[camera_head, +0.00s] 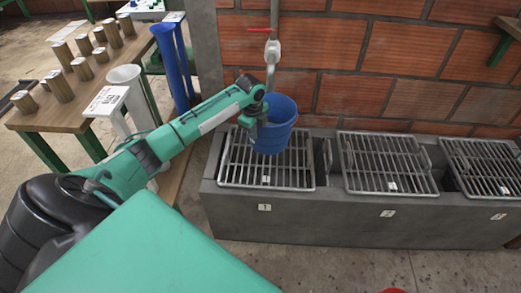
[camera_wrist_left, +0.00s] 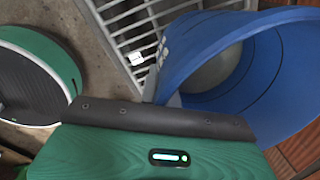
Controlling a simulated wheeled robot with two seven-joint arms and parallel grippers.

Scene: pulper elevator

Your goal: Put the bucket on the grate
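The blue bucket (camera_head: 276,124) is upright over the left grate (camera_head: 240,170), the one labelled 1, under the tap (camera_head: 272,50). My left gripper (camera_head: 260,118) is at the left side of the bucket, and its fingers look shut on the bucket's wall. The bucket (camera_wrist_left: 245,60) fills the right of the left wrist view, with the grate (camera_wrist_left: 130,25) behind it. I cannot tell whether its base touches the bars. The fingertips are mostly hidden. My right gripper is not in view.
Two more grates, the middle one (camera_head: 388,165) and the right one (camera_head: 490,165), lie on the grey concrete trough (camera_head: 330,215) along the brick wall (camera_head: 400,60). A wooden table (camera_head: 75,110) with several wooden cylinders stands at left, with white and blue tubes beside it.

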